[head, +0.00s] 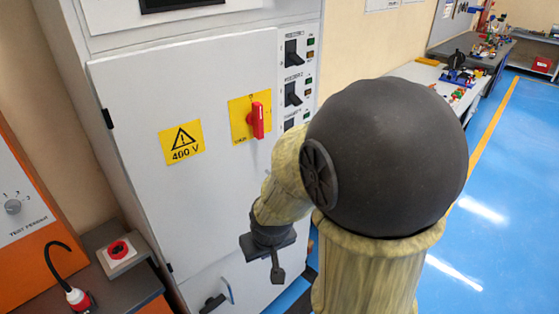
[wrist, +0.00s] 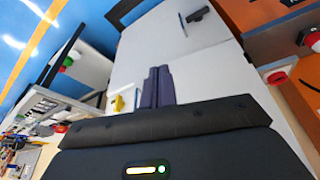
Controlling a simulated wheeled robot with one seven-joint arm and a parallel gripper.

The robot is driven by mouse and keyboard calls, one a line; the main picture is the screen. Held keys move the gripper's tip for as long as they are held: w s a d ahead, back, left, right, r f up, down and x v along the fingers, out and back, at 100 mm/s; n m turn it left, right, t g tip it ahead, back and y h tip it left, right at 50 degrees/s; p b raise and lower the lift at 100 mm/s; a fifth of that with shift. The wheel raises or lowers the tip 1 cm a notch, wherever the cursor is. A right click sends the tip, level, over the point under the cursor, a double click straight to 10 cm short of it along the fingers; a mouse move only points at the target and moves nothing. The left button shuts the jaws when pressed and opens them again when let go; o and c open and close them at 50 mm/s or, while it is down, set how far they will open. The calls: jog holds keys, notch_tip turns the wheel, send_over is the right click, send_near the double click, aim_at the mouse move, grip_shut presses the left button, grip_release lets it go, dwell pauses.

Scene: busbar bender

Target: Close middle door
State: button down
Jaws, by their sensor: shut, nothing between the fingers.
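The middle door (head: 200,190) is a large light grey panel on the cabinet front, with black hinges on its left edge. It carries a yellow 400 V warning label (head: 182,142) and a red rotary handle (head: 256,121) on a yellow plate. The door's right edge lies close beside the switch strip; I cannot tell whether a gap remains. My gripper (head: 277,270) is low at the door's lower right, partly hidden by my arm. In the wrist view its fingers (wrist: 158,86) are together and empty, over pale cabinet panels. Contact with the door is unclear.
A lower door with a black handle (head: 212,303) sits below. The switch strip (head: 294,75) runs along the right side. An orange test bench (head: 40,240) stands at left, with a red button box (head: 118,250). Blue floor (head: 510,190) is open at right.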

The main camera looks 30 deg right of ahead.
jog(key=w+d+r+n+t+y+p, duration=0.2)
jog(key=w+d+t+p, duration=0.2)
jog(key=w+d+t, duration=0.85)
jog(key=s+d+r+t+y+p, duration=0.1)
jog(key=s+d+r+y, duration=0.1)
jog(key=d, duration=0.4)
jog(key=shift+d+r+n, duration=0.15)
jog(key=shift+r+n, duration=0.15)
jog(key=shift+r, duration=0.05)
jog(key=shift+w+t, duration=0.1)
jog(key=shift+t, duration=0.15)
jog(key=p+x, duration=0.7)
jog(key=x, duration=0.7)
jog(key=shift+y, duration=0.4)
